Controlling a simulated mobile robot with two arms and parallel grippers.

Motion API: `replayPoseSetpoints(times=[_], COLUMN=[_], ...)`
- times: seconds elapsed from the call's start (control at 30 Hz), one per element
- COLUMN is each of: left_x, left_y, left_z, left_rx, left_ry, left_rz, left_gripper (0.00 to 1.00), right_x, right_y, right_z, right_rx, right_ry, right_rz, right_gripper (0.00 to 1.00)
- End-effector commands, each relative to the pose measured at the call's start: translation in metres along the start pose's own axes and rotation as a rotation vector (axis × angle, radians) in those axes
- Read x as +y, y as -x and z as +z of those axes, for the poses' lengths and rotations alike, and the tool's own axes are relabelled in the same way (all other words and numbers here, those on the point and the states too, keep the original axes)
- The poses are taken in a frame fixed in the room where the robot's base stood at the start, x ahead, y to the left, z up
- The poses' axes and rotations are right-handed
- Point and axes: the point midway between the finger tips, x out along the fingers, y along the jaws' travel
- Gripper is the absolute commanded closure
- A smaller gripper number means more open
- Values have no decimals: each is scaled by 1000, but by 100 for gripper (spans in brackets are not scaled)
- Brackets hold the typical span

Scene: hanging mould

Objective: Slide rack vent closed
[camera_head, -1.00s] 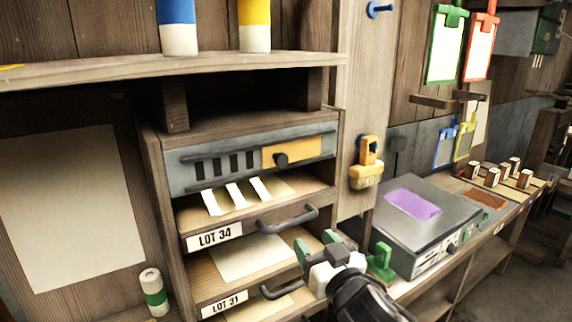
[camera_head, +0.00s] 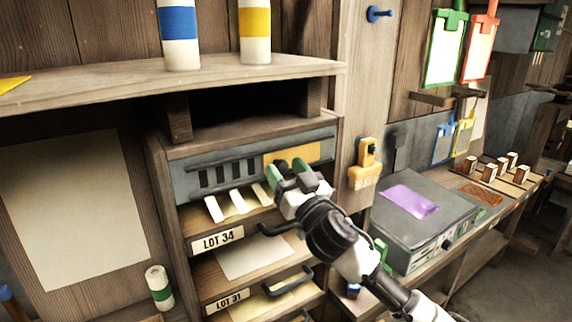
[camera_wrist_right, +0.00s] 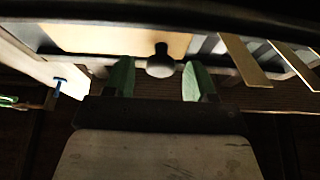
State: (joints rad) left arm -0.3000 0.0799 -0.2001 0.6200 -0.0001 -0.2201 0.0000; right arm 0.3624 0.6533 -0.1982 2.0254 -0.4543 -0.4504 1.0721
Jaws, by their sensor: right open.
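The rack vent is a grey panel (camera_head: 190,181) with dark slots on the left and a yellow sliding plate (camera_head: 313,152) on the right, at the top of the rack. In the head view my right gripper (camera_head: 286,173) is in front of the yellow plate and hides its knob. In the right wrist view the dark knob (camera_wrist_right: 160,62) shows between the two green fingertips of the right gripper (camera_wrist_right: 158,82), with gaps on both sides. The gripper is open. The slots are uncovered. My left gripper is not in view.
Below the vent, paper strips (camera_head: 238,204) hang over the LOT 34 drawer, whose dark handle (camera_head: 288,222) sticks out under my right arm. A grey box (camera_head: 425,225) stands on the bench at right. A shelf (camera_head: 160,82) with two bottles is above.

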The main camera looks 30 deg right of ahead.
Motion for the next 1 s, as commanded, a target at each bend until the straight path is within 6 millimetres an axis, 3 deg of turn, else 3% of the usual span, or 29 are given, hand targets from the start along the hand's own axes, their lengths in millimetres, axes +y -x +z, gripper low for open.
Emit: replayPoseSetpoints(times=[0.3,0.67,0.87,1.0], left_x=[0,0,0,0], left_y=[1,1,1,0], left_z=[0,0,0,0], left_rx=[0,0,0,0], left_ry=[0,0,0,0], left_rz=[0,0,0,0], left_gripper=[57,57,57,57], right_x=[0,0,-3,-19], right_y=[-2,-2,-2,-2], right_z=[1,1,1,0], right_rx=[-1,-1,-1,1], right_ry=[0,1,-1,-5], right_rz=[0,0,0,-2], right_gripper=[46,100,100,100])
